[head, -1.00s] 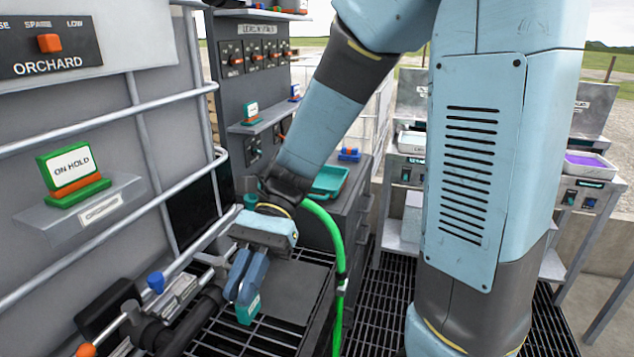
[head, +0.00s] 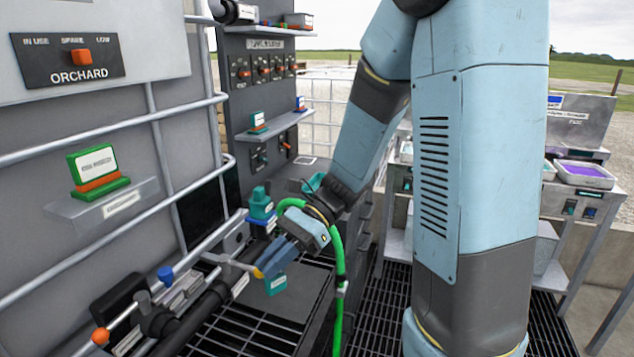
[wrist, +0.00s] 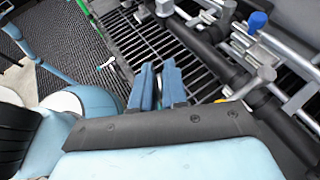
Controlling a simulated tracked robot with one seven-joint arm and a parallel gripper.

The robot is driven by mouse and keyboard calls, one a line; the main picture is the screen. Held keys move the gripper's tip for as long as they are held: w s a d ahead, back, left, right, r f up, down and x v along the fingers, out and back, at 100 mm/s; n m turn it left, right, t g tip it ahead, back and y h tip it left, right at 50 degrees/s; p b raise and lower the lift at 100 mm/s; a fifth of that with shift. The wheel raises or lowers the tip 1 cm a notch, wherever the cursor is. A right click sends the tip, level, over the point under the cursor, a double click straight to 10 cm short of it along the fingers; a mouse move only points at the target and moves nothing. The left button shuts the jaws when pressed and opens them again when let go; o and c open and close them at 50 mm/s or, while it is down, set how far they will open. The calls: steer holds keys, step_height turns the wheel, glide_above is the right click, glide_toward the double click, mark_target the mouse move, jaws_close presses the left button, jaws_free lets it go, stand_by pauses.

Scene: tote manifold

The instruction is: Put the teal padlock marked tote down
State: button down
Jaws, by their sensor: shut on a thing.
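The teal padlock (head: 276,286) hangs at the tips of my gripper (head: 268,264) in the head view, above the dark grating and beside the black pipe. Any lettering on it is too small to read. My gripper's blue fingers are shut on it and point down to the left.
A black pipe (head: 205,305) with a blue-capped valve (head: 165,274) and an orange knob (head: 100,336) runs at lower left. A yellow-ended lever lies close to my fingertips. A green hose (head: 338,250) hangs beside my arm. A flat dark plate and open grating (head: 240,330) lie below.

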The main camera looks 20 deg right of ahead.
steer(key=w+d+f+m+t+h, duration=0.2)
steer(key=w+d+m+t, duration=0.3)
steer(key=w, duration=0.7)
steer(key=w+d+f+m+t+h, duration=0.3)
steer(key=w+d+f+m+t, duration=0.2)
steer(key=w+m, duration=0.3)
steer(key=w+d+f+m+t+h, duration=0.2)
steer(key=w+d+f+m+t, duration=0.2)
steer(key=w, duration=1.1)
steer(key=d+m+t, duration=0.2)
steer(key=d+t, duration=0.1)
steer(key=shift+w+m+t+h, duration=0.3)
steer(key=shift+h, duration=0.1)
steer(key=shift+f, duration=0.15)
steer(key=shift+a, duration=0.15)
